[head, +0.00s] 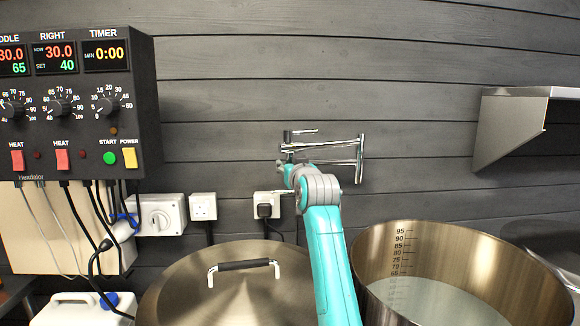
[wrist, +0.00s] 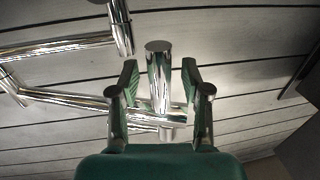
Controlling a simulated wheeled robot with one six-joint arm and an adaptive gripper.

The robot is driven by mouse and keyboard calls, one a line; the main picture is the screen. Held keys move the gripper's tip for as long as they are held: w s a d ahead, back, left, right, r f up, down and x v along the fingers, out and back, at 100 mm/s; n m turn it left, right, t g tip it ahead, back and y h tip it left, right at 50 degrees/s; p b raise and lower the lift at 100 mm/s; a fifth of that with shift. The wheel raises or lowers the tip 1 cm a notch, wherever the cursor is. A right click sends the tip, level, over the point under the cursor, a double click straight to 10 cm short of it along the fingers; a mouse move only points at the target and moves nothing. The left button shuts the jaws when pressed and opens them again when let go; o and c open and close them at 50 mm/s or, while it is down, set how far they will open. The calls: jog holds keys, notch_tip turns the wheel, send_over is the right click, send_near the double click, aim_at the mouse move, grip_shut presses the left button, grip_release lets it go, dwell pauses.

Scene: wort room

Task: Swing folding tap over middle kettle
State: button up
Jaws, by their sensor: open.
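The folding tap (head: 335,148) is a chrome jointed pipe on the grey plank wall, folded close to it. In the wrist view, a short upright chrome tube of the tap (wrist: 158,75) stands between the two fingers of my gripper (wrist: 159,82), with gaps visible on both sides. My gripper is open. In the head view my teal arm hides much of it. An open steel kettle (head: 520,270) with volume marks and pale liquid stands right of my arm. A lidded kettle (head: 190,290) stands to the left. Part of another metal vessel (head: 552,238) shows at the right edge.
A control panel (head: 80,120) hangs at the upper left, with cables below it. Sockets (head: 203,207) and a plug (head: 266,210) are on the wall. A steel shelf (head: 512,125) juts out at right. The wall between tap and shelf is clear.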

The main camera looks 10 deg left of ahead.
jog(key=shift+w+a, duration=0.1)
jog(key=shift+w, duration=0.1)
grip_shut()
jog(key=shift+s, duration=0.1)
